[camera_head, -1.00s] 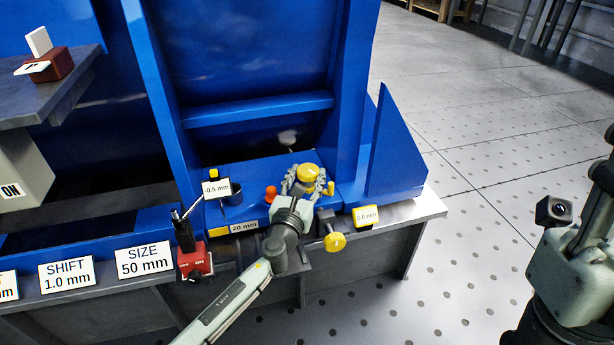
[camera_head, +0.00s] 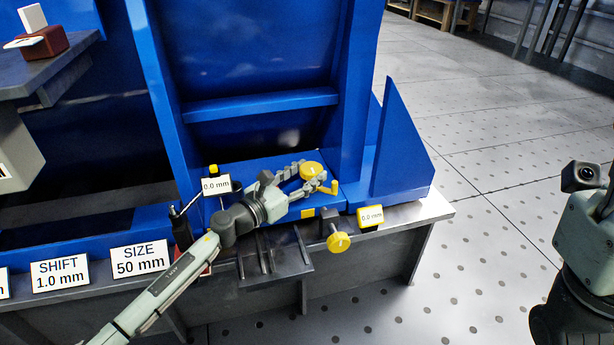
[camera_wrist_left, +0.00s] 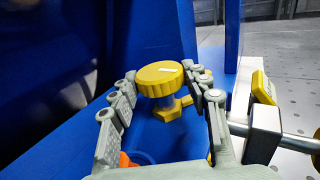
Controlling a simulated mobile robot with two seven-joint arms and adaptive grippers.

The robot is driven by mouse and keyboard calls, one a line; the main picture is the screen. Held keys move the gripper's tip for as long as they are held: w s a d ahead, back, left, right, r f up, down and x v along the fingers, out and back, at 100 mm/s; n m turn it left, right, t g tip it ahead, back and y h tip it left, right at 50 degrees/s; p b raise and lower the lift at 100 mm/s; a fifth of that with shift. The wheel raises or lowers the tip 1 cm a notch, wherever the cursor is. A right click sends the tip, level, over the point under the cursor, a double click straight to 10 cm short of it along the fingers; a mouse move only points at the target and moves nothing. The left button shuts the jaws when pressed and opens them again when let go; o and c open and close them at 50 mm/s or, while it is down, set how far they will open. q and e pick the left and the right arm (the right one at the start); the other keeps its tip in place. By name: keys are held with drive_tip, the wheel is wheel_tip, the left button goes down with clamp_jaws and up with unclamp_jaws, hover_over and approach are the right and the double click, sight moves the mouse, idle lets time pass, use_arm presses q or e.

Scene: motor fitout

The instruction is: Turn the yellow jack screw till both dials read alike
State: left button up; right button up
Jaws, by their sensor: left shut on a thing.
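The yellow jack screw (camera_head: 311,170) stands upright on the blue base, with a round ribbed head that also shows in the left wrist view (camera_wrist_left: 160,75). My left gripper (camera_head: 306,178) reaches it from the left and is shut on its head, one finger on each side in the wrist view (camera_wrist_left: 158,92). The left dial (camera_head: 216,186) reads 0.0 mm. The right dial (camera_head: 370,216) also reads 0.0 mm. My right arm shows at the right edge; its fingers are out of view.
A second yellow knob (camera_head: 338,242) sticks out at the front, below the right dial. Cards reading SHIFT 1.0 mm (camera_head: 60,275) and SIZE 50 mm (camera_head: 141,258) stand at left. A blue upright plate (camera_head: 398,145) rises to the right. Open floor lies beyond.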

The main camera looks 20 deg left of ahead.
sight(307, 170)
use_arm(q)
drive_tip(key=o, duration=1.2)
drive_tip(key=shift+c, duration=0.2)
drive_tip(key=shift+r, duration=0.1)
wheel_tip(307, 170, up, 4)
drive_tip(key=shift+w+d+r, duration=0.15)
drive_tip(key=shift+r, duration=0.3)
drive_tip(key=shift+a+r, duration=0.2)
drive_tip(key=shift+r, duration=2.25)
